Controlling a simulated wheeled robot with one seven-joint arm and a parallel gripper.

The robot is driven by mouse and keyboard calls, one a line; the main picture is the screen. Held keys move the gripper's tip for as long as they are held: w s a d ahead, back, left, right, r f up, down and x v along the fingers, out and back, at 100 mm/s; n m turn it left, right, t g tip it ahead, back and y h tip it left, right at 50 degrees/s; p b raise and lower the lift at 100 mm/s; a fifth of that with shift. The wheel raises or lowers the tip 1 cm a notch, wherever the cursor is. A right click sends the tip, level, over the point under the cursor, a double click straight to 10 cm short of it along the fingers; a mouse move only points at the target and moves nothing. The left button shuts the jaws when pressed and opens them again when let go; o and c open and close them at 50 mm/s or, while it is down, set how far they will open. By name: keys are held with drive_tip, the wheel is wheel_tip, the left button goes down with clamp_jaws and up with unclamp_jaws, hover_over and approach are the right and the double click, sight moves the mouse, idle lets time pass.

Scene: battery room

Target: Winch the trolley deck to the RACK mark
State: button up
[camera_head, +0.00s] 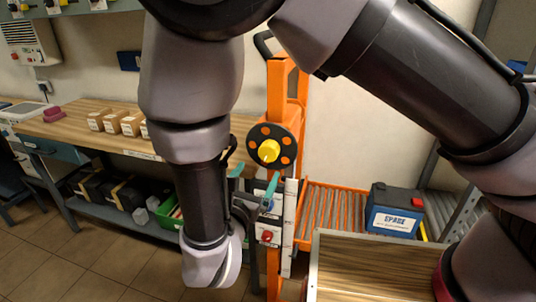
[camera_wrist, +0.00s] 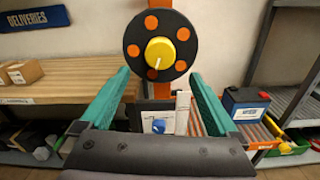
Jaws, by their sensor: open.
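The orange trolley mast (camera_head: 275,85) stands upright in the middle of the head view. On it is a black winch wheel (camera_head: 258,146) with orange dots and a yellow hub (camera_head: 268,150). The wheel (camera_wrist: 138,44) also shows in the wrist view, its yellow hub (camera_wrist: 160,53) facing me. My gripper (camera_wrist: 158,73) is open and empty, its teal fingers pointing toward the wheel, one either side of the hub in the picture; I see no contact. An orange roller bed (camera_head: 335,212), apparently the deck, lies right of the mast. No RACK mark is legible; a pale strip (camera_head: 289,225) runs down the mast.
A wooden bench (camera_head: 75,130) with several cartons (camera_head: 112,122) stands at left. Below the wheel is a panel with a red knob (camera_head: 267,236). Grey shelving rises at right.

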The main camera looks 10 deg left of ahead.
sight(267, 155)
drive_tip(key=w, duration=0.9)
drive_tip(key=shift+w+d, duration=0.4)
drive_tip(key=c, duration=1.4)
